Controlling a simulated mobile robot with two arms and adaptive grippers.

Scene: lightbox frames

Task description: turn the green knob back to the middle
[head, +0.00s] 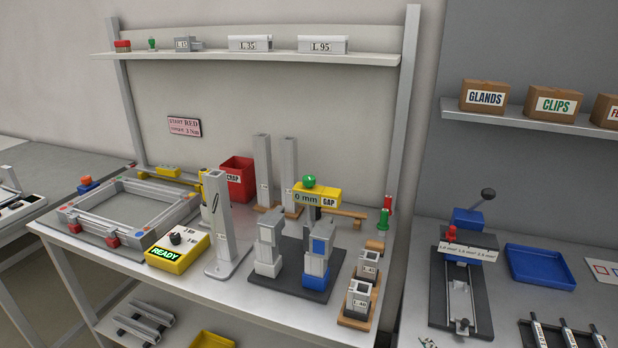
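A round green knob (310,181) sits on top of a yellow box (318,197) with a label reading "0 mm GAP". The box stands above a dark base plate (291,281) that carries two grey upright blocks, the right one with blue parts. Which way the knob is turned cannot be told at this size. A second small green piece (152,43) stands on the upper shelf, and a green cylinder (384,221) stands at the bench's right side. Neither of my grippers is in view.
A yellow "READY" box (168,262) with a black knob, a metal frame (110,240), a red "SCRAP" bin (237,180) and tall grey profiles (263,172) crowd the bench (215,302). Small marked blocks (358,299) stand at its front right. A blue tray (546,267) lies on the right table.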

